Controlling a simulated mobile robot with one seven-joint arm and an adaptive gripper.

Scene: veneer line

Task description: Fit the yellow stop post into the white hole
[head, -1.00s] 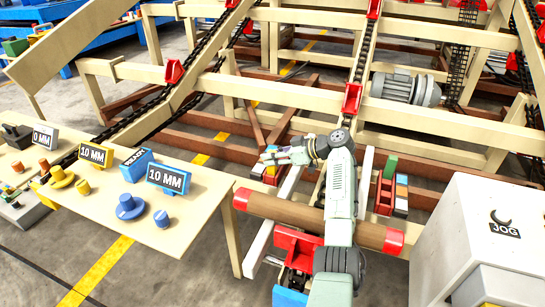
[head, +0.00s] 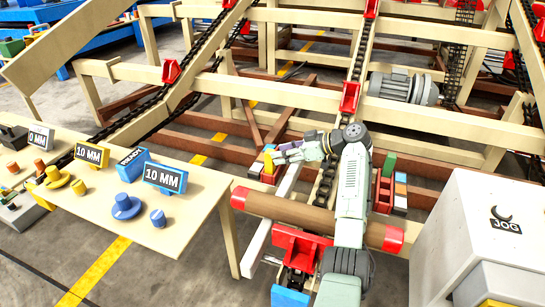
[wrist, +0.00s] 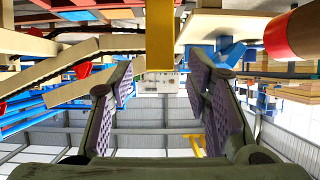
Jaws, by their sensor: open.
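A yellow post (head: 268,163) stands among small coloured blocks on the left side of the frame, just left of my gripper (head: 283,155). In the wrist view the yellow post (wrist: 160,35) shows at the top centre, in line with the gap between the fingers. My gripper (wrist: 160,82) is open with nothing seen between its pads. The post seems to lie just beyond the fingertips; I cannot tell whether they touch. A white hole cannot be made out in either view.
A brown roller with red ends (head: 285,209) lies under my arm. Coloured blocks (head: 400,187) stand right of my arm. A table with dials and signs (head: 180,212) is at left, a white JOG cabinet (head: 480,240) at right. Beams and chains lie behind.

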